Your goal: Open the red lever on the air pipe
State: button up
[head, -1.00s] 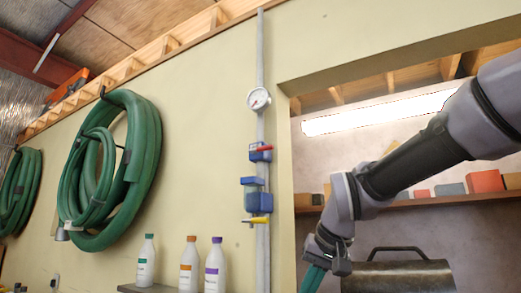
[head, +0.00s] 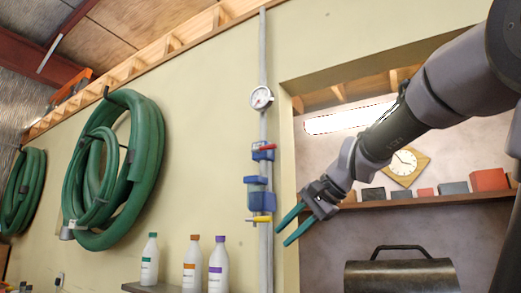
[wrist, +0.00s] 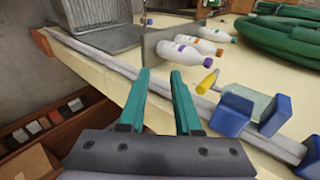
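The red lever (head: 266,147) shows in the head view, lying roughly across the upper blue valve body (head: 262,155) on the grey vertical air pipe (head: 263,120). I cannot make it out in the wrist view. Below it on the pipe are a blue filter unit (head: 258,195) and a yellow lever (head: 260,219). In the wrist view the yellow lever (wrist: 207,82) lies right of the fingers. My gripper (head: 282,236) has green fingers, spread apart and empty; in the head view it is right of the pipe, lower than the red lever. The wrist view shows the open fingers (wrist: 159,73) too.
A round gauge (head: 261,98) sits above the red lever. Several bottles (head: 192,264) stand on a low shelf left of the pipe, and green hose coils (head: 145,150) hang further left. Right of the pipe is a recess with a shelf (head: 430,198) and a dark, handled container (head: 400,275).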

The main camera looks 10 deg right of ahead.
jog(key=w+d+r+m+t+y, duration=0.1)
jog(key=w+r+m+y, duration=0.1)
jog(key=r, duration=0.5)
jog(key=w+d+r+m+t+y, duration=0.1)
jog(key=w+r+m+t+y, duration=0.1)
jog(key=r, duration=0.5)
jog(key=m+t+y, duration=0.2)
send_near(260, 149)
jog(key=w, duration=0.1)
jog(key=x, duration=1)
jog(key=shift+r, duration=0.2)
grip_shut()
jog(key=shift+d, duration=0.1)
